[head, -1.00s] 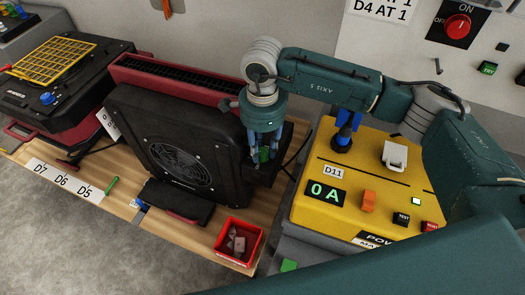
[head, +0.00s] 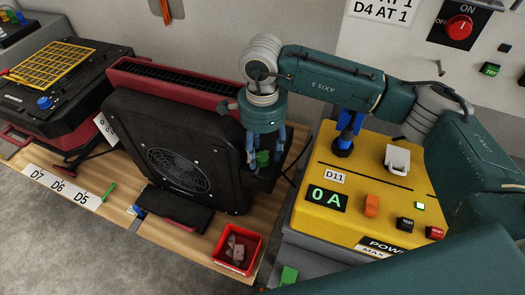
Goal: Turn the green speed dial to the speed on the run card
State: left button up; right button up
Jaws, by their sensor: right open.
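The green speed dial (head: 263,158) sits on the dark side part of the black and red fan unit (head: 130,150). My right gripper (head: 265,152) points down over it, its blue fingers open on either side of the dial. I cannot tell whether the fingers touch it. The dial's markings are hidden. I cannot make out a run card that gives a speed; a sign (head: 382,8) reading "D4 AT 1" is cut off at the top. My left gripper is not in view.
A yellow power box (head: 325,225) showing "0 A" stands to the right of the gripper. A red bin (head: 237,250) with grey pieces sits in front. Another unit with a yellow grille (head: 55,60) stands at the left. A red ON/OFF knob (head: 459,28) is on the wall.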

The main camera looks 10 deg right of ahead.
aim_at(263, 157)
notch_tip(263, 157, up, 11)
jog(key=shift+r, duration=0.2)
jog(key=shift+s+f, duration=0.1)
jog(key=shift+s, duration=0.05)
dwell(0.5)
